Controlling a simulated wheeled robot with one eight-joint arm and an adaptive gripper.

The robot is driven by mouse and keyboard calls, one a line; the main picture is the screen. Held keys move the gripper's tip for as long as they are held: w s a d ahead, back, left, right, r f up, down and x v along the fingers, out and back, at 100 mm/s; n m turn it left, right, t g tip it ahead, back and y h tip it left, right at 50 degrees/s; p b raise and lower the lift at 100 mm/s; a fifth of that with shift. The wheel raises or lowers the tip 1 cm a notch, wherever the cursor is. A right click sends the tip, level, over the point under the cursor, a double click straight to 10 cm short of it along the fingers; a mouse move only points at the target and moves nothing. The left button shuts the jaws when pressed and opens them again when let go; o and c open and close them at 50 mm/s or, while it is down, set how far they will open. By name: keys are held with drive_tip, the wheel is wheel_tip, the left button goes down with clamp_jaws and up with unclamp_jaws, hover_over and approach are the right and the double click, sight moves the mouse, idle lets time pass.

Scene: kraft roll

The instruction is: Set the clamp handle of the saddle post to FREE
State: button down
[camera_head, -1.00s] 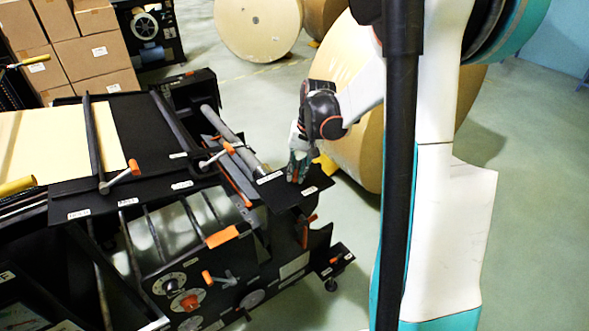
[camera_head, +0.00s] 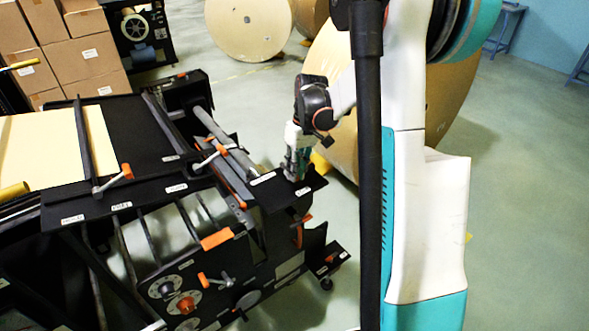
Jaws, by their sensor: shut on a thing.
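My gripper (camera_head: 297,174) points down at the black plate (camera_head: 276,198) on the right end of the machine. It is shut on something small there. The fingers hide it; from its place I take it to be the clamp handle, but I cannot see its shape. Two white labels lie on this plate, one (camera_head: 262,179) left of the fingers and one (camera_head: 303,190) just below and right of them. Their print is too small to read. The fingers are close to the right label. I cannot make out the saddle post itself.
Other orange-tipped handles stand on the machine, one on the left bar (camera_head: 127,171) and one near the grey roller (camera_head: 221,150). An orange knob (camera_head: 187,304) is on the front. A big kraft roll (camera_head: 345,140) stands behind my arm. Open floor lies at right.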

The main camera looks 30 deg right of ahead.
idle(0.5)
drive_tip(key=c, duration=1.5)
unclamp_jaws()
drive_tip(key=shift+c, duration=0.2)
wheel_tip(320, 180, up, 12)
drive_tip(key=d, duration=0.2)
drive_tip(key=shift+d, duration=0.2)
drive_tip(key=shift+w+f, duration=0.1)
